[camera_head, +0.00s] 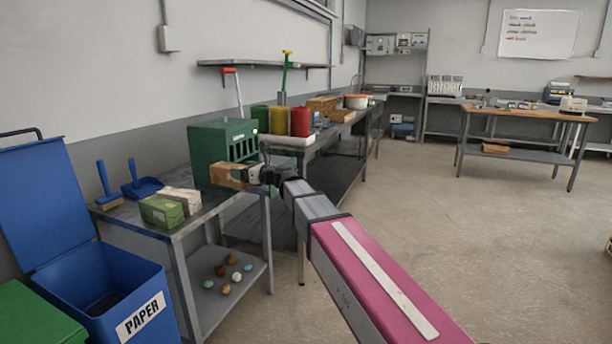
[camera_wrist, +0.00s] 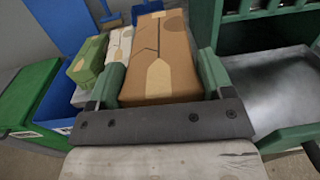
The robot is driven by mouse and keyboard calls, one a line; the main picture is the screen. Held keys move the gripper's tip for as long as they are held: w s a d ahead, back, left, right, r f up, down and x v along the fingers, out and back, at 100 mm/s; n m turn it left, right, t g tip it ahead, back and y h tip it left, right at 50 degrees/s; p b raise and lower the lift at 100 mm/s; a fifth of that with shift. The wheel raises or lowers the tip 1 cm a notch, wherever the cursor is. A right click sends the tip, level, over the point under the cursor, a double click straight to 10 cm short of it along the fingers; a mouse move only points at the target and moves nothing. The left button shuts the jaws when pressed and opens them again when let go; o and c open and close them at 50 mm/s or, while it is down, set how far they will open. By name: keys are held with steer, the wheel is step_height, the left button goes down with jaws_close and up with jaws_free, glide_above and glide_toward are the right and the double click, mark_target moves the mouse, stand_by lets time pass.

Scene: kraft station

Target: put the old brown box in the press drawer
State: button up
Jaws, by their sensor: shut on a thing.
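The brown box (camera_head: 228,175) is held at the front of the green press (camera_head: 212,142), above the grey metal table. To the right of the box in the wrist view, a grey metal floor with green edges (camera_wrist: 275,85) looks like the pulled-out press drawer.
A green carton (camera_head: 161,211) and a whitish carton (camera_head: 181,199) lie on the table left of the press. A blue dustpan (camera_head: 143,187) and brush are behind them. A blue paper bin (camera_head: 120,295) and green bin (camera_head: 35,318) stand at left.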

steer(key=s+d+f+t, duration=0.1)
steer(key=s+d+f, duration=0.3)
steer(key=d, duration=1)
steer(key=s+d+f+m+t+h, duration=0.1)
steer(key=s+d+f, duration=0.4)
steer(key=d, duration=0.9)
steer(key=s+d+f+m, duration=0.1)
steer(key=s+d+f, duration=0.3)
steer(key=d+f, duration=0.4)
steer(key=d, duration=0.5)
steer(key=shift+s+d+f+t+h, duration=0.15)
steer(key=shift+s+d+t+h, duration=0.15)
steer(key=shift+d+t, duration=0.1)
